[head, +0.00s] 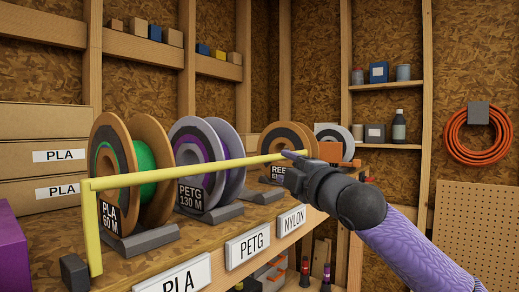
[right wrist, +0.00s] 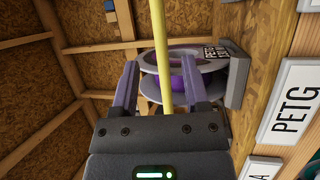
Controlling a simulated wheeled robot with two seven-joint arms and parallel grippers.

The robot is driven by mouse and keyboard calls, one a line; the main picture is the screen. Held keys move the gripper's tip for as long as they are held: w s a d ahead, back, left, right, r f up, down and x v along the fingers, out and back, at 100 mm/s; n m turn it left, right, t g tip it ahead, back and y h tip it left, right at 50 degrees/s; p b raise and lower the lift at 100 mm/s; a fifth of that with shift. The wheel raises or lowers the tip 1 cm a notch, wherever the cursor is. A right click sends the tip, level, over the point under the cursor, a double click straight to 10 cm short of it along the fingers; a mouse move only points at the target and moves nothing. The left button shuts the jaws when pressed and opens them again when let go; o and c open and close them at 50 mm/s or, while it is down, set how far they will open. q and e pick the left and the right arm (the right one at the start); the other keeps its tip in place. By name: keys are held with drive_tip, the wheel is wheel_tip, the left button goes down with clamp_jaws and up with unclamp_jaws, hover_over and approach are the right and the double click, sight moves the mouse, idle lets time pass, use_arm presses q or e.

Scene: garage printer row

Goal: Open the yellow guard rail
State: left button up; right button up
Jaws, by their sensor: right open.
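The yellow guard rail (head: 215,167) runs across the front of the filament spools, with a post (head: 92,235) going down at its left end. It also shows in the right wrist view (right wrist: 160,40), where it runs between my fingers. My right gripper (head: 288,155) is at the rail's far right end, its purple fingers pointing at the spools. In the right wrist view my right gripper (right wrist: 159,68) is open, one finger on each side of the rail, with gaps visible. My left gripper is not in view.
Behind the rail stand a green PLA spool (head: 144,168), a purple PETG spool (head: 233,158) and further spools on a wooden shelf (head: 135,268). A small dark block (head: 74,272) sits by the post. An orange hose (head: 450,135) hangs at the right.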

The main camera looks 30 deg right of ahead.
sight(270, 160)
drive_tip(key=w+p, duration=0.1)
drive_tip(key=w, duration=0.2)
drive_tip(key=w+r+p, duration=0.1)
drive_tip(key=w+p, duration=0.1)
drive_tip(key=w, duration=0.2)
drive_tip(key=shift+r, duration=0.2)
drive_tip(key=shift+f, duration=0.1)
drive_tip(key=shift+c, duration=1.2)
clamp_jaws()
